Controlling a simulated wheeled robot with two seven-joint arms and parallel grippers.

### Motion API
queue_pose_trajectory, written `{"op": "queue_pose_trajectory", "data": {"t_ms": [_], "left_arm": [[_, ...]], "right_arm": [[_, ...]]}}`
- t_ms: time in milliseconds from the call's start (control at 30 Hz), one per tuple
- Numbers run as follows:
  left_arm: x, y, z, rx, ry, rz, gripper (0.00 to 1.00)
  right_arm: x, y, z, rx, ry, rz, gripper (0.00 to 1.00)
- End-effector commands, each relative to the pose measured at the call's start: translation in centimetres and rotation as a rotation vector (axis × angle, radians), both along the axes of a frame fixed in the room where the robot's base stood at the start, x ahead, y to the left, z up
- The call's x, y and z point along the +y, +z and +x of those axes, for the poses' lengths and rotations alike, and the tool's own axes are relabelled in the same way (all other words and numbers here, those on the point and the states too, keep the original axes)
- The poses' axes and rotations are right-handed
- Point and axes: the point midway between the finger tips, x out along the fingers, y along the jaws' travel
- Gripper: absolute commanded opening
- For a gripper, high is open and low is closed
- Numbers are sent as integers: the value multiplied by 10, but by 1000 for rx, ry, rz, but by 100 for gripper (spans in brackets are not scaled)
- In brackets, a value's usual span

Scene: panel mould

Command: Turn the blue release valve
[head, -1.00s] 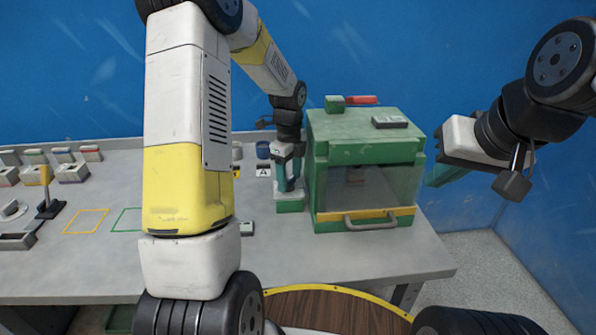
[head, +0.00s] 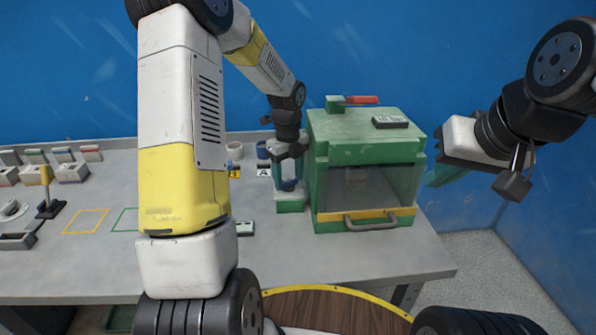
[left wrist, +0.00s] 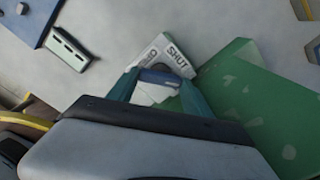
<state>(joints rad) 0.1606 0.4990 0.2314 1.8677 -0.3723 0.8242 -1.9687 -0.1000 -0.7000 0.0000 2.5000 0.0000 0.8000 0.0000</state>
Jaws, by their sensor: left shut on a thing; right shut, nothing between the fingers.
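The blue release valve (left wrist: 160,77) shows in the left wrist view between my left gripper's teal fingers. Its white plate (left wrist: 170,58) carries the word SHUT and a second label that is mostly hidden. In the head view the valve stands on a small green base (head: 290,205) just left of the green mould box; the fingers hide most of it. My left gripper (head: 289,184) points down and is shut on the valve. My right gripper (head: 436,178) is shut and empty, in the air to the right of the box.
The green box (head: 366,152) has a clear front and a grey handle (head: 370,222), close beside my left gripper. A red lever (head: 361,100) lies on top. Several small bins (head: 72,172) stand at the left.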

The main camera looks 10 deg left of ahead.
Motion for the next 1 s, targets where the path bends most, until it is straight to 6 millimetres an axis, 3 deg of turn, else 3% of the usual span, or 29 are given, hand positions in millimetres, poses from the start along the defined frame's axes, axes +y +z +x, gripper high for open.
{"op": "queue_pose_trajectory", "data": {"t_ms": [300,633,833,867,933,1000], "left_arm": [[-5,-1,-4,10,-317,0,18],[-6,-1,-6,14,-363,-3,18],[-6,-2,-6,13,-593,-6,18],[-6,-2,-6,13,-586,-5,64],[-6,-1,-5,11,-582,-4,78],[-6,-1,-4,10,-580,-4,80]], "right_arm": [[0,0,0,0,0,0,0],[0,0,0,0,0,0,0],[0,0,0,0,0,0,0],[0,0,0,0,0,0,0],[0,0,0,0,0,0,0],[0,0,0,0,0,0,0]]}}
